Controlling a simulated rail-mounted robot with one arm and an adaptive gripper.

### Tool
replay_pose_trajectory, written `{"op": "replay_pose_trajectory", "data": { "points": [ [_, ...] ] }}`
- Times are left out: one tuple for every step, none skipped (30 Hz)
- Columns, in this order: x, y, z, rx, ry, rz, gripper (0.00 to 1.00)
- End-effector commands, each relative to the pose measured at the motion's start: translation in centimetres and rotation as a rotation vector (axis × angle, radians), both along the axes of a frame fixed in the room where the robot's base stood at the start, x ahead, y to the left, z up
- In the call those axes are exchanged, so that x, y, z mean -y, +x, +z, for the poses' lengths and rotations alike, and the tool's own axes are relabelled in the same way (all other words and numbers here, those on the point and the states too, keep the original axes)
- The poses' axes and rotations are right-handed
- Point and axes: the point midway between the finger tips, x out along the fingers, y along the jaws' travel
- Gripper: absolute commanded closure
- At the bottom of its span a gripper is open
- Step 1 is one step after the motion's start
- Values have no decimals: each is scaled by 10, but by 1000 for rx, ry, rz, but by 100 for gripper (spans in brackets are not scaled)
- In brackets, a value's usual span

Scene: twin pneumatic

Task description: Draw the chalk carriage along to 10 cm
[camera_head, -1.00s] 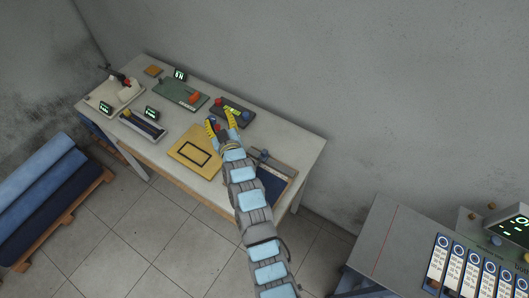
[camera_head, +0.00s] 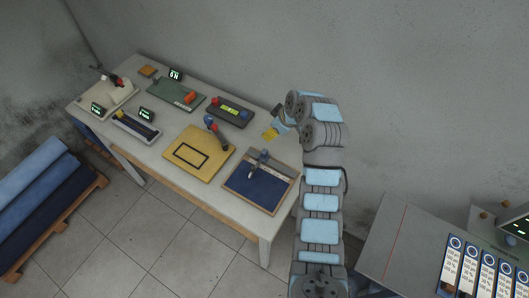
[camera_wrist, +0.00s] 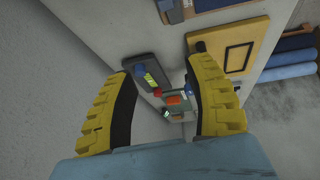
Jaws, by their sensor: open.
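A navy board (camera_head: 268,198) in a wooden frame lies near the right end of the table. A bar crosses its far part, with a small grey and blue piece (camera_head: 258,160) on it, which looks like the chalk carriage. Any scale marks are too small to read. My gripper (camera_head: 270,133) is behind the board, above the table's back right part, apart from the carriage. In the wrist view its two yellow fingers (camera_wrist: 164,85) are spread with nothing between them. Part of the navy board shows there at the top edge (camera_wrist: 205,5).
A yellow board (camera_head: 183,165) with a black rectangle and a dark lever stands left of the navy board. A dark box (camera_head: 230,111) with a red knob sits behind it. A green device (camera_head: 165,92) and other fixtures fill the left. The wall is close behind.

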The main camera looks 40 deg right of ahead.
Motion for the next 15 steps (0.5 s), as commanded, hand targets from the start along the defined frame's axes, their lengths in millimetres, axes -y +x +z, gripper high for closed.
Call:
{"op": "replay_pose_trajectory", "data": {
  "points": [
    [3, -10, 2, -27, 14, 16, 47],
    [4, -15, 3, -42, 22, 26, 47],
    [4, -21, 5, -59, 30, 40, 47],
    [4, -26, 6, -72, 37, 49, 47],
    [4, -29, 7, -81, 42, 55, 47],
    [4, -32, 8, -90, 47, 62, 47],
    [4, -34, 9, -96, 50, 64, 47],
    [4, -36, 9, -100, 53, 68, 47],
    [4, -37, 8, -104, 56, 71, 47],
    [3, -37, 7, -105, 57, 73, 47],
    [3, -37, 5, -107, 58, 73, 47],
    [3, -36, 2, -106, 58, 75, 47],
    [2, -35, -1, -106, 58, 75, 47],
    [2, -34, -3, -106, 58, 73, 47],
    [2, -33, -8, -105, 57, 73, 47]
  ]
}}
